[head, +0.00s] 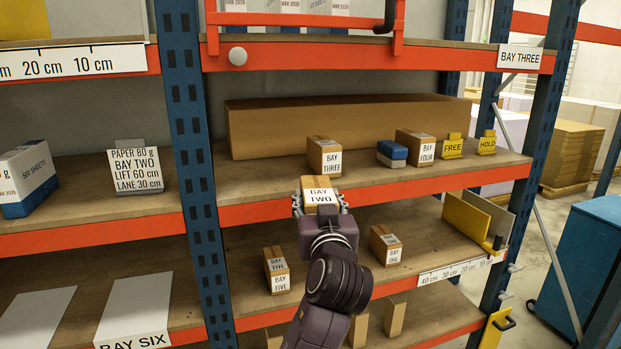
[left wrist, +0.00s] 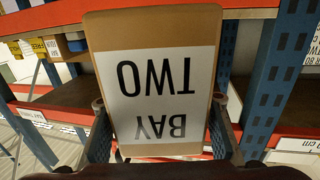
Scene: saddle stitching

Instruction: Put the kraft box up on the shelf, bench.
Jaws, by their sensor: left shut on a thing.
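A kraft box labelled BAY TWO (head: 318,182) is held by my left gripper (head: 320,202), whose fingers are shut on its two sides. In the left wrist view the box (left wrist: 150,25) fills the middle, its white label upside down, between the fingers (left wrist: 158,130). In the head view the box shows in front of the orange front beam of the middle shelf (head: 258,187). Whether it touches the shelf cannot be told. My right gripper is not in view.
On the middle shelf stand the BAY THREE box (head: 324,145), a blue-and-white block (head: 391,155), the BAY FOUR box (head: 410,135) and a long carton (head: 290,118) behind. FREE (head: 453,147) and HOLD (head: 487,143) signs stand right. The shelf below holds the BAY FIVE (head: 276,255) and BAY ONE (head: 380,235) boxes.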

